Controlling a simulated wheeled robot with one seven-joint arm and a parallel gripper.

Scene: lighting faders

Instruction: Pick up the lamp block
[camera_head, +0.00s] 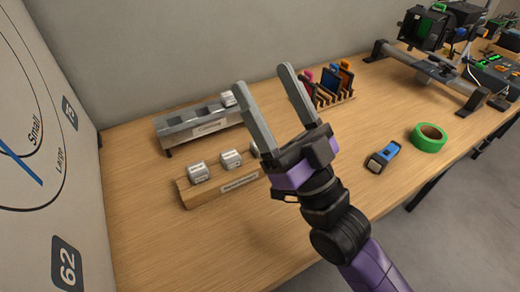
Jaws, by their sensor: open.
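Small white blocks with dark print stand in two holders on the wooden table. One block (198,172) and another block (231,159) sit on a low wooden holder (226,188). A third there is mostly hidden behind my gripper. One more block (227,99) is at the right end of a grey rack (190,125) behind. The print is too small to tell which is the lamp block. My gripper (261,79) is open and empty, its two grey fingers spread and pointing up in the picture, just right of the holders.
A wooden slotted stand (325,101) with coloured cards is behind my gripper. A blue and grey gadget (382,157) and a green tape roll (429,137) lie to the right. A rail with a black lamp unit (425,30) stands farther back. A printed panel (45,150) rises at the left.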

